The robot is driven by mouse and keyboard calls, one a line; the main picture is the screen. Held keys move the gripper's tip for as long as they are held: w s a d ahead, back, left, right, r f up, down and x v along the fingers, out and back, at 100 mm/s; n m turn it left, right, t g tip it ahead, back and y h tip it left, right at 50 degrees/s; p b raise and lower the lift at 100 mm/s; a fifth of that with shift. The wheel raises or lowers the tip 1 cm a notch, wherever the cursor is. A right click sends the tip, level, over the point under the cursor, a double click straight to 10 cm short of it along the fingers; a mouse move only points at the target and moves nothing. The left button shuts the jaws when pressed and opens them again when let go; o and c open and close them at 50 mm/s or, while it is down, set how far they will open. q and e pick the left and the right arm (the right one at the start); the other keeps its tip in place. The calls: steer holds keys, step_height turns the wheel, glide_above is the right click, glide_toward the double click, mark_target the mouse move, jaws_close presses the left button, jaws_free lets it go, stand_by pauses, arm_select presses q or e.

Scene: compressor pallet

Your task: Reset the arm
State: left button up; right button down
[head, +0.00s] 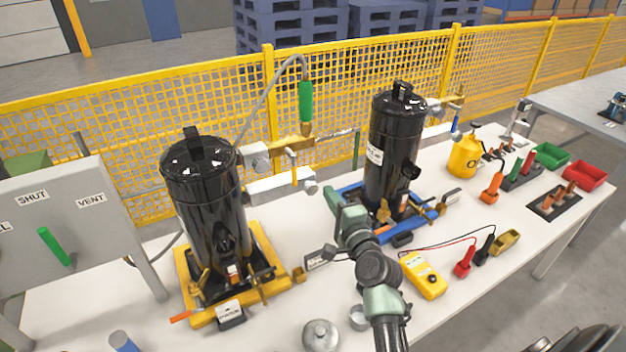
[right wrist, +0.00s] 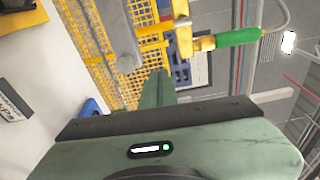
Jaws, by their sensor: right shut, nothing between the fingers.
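My right arm comes in from the bottom in the head view and reaches up between the two black compressors. Its green right gripper (head: 332,198) is near the blue pallet's left side, above the table. In the right wrist view its fingers (right wrist: 157,88) are together with nothing held. The left black compressor (head: 203,195) stands upright on a yellow pallet (head: 262,238). The right black compressor (head: 393,150) stands upright on a blue pallet (head: 345,190). My left gripper does not show.
A yellow meter (head: 424,275) with red and black probes lies right of my arm. A grey panel (head: 75,225) stands at left. Green (head: 550,155) and red (head: 585,175) bins sit at the table's right. Yellow fence (head: 110,130) runs behind.

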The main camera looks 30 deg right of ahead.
steer(key=s+a+f+n+g+y, duration=0.4)
steer(key=s+a+f+n+g, duration=0.4)
steer(key=s+a+f+n, duration=0.45)
steer(key=s+d+f+n+g+h, duration=0.1)
steer(key=s+f+n+g, duration=0.3)
steer(key=s, duration=0.6)
steer(key=s+n+g+h, duration=0.15)
steer(key=s+n, duration=0.35)
steer(key=s, duration=0.5)
step_height(320, 180, down, 29)
steer(key=s+g+b, duration=0.1)
steer(key=s+g, duration=0.1)
steer(key=s, duration=0.1)
steer(key=s+d+f+g+b, duration=0.1)
steer(key=s+d+f, duration=0.2)
steer(key=s+f, duration=1.2)
steer(key=shift+s+f+n, duration=0.15)
steer(key=shift+s+n, duration=0.2)
steer(key=shift+s, duration=0.1)
